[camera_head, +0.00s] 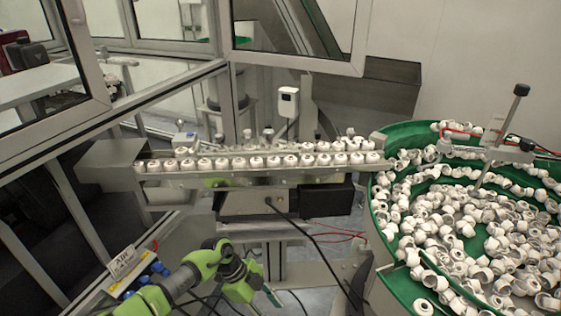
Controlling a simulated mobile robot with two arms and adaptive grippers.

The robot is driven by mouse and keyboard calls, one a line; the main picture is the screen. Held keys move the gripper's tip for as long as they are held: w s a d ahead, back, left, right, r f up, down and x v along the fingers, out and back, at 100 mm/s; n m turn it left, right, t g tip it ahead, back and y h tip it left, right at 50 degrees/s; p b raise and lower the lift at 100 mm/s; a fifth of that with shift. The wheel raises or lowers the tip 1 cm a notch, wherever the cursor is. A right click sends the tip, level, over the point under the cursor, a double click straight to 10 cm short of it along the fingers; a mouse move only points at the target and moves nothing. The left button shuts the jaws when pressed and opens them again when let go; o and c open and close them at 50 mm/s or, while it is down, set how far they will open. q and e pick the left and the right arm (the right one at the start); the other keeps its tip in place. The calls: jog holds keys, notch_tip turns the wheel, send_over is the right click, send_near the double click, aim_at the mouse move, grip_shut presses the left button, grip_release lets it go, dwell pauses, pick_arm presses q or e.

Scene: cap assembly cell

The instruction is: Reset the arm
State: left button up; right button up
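My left arm (200,262), green with dark joints, comes in at the lower left and bends below the feed track. Its end is low in the picture, around a small greenish tip. I cannot make out its fingers or whether they are open or shut. It is apart from the track and the caps. My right arm and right gripper are out of view.
A metal feed track (230,180) holds a row of white caps (256,162). A green bowl (383,215) full of loose white caps stands at the right. Framed panels (85,60) stand at the left. Cables (325,262) hang below the track. A blue-fitted labelled unit (122,262) is beside my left arm.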

pick_arm(q)
jog(key=d+f+n+t+h, duration=0.4)
jog(key=d+n+t+h, duration=0.1)
jog(key=d+h, duration=0.15)
jog(key=s+a+f+n+t+y, duration=0.3)
jog(key=s+a+f+n+y, duration=0.15)
jog(key=a+f, duration=0.4)
jog(key=s+a+f+n+t+y, duration=0.2)
jog(key=s+a+f+n+y, duration=0.3)
jog(key=a+f, duration=0.4)
jog(key=s+a+f+n+g+y, duration=0.1)
jog(key=s+f, duration=0.3)
jog(key=s, duration=0.7)
jog(key=s+a+f+n+g+y, duration=0.1)
jog(key=s+a+f+g, duration=0.3)
jog(key=s, duration=0.7)
jog(key=s+a+f+n+g+y, duration=0.1)
jog(key=s+a+f+n+g, duration=0.1)
jog(key=s, duration=0.9)
notch_tip(320, 180, down, 2)
jog(key=shift+s+a+f+n, duration=0.1)
jog(key=shift+s+a+n, duration=0.25)
jog(key=shift+a, duration=0.35)
jog(key=shift+c, duration=1)
